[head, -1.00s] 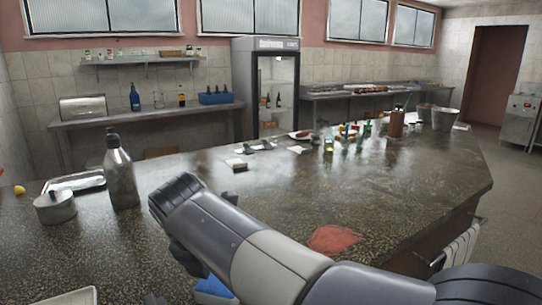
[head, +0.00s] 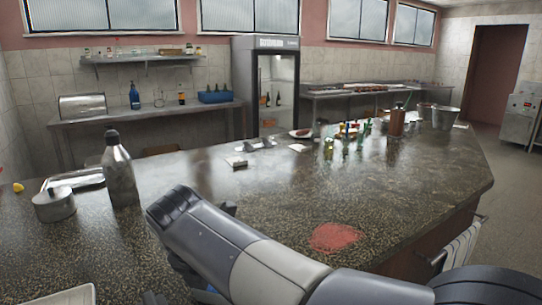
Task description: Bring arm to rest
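My arm (head: 262,262) reaches in from the lower right, over the near part of the dark speckled counter (head: 420,190). Its wrist end is at the lower middle of the head view. The gripper's fingers are mostly hidden behind the arm, and only small dark parts show beside the wrist. I cannot tell whether the gripper is open or shut. A scrap of something blue shows just under the arm at the bottom edge, mostly hidden.
A steel bottle (head: 120,172) and a round metal pot (head: 54,204) stand left of my arm. A red patch (head: 334,237) lies on the counter to the right. The counter's middle is clear.

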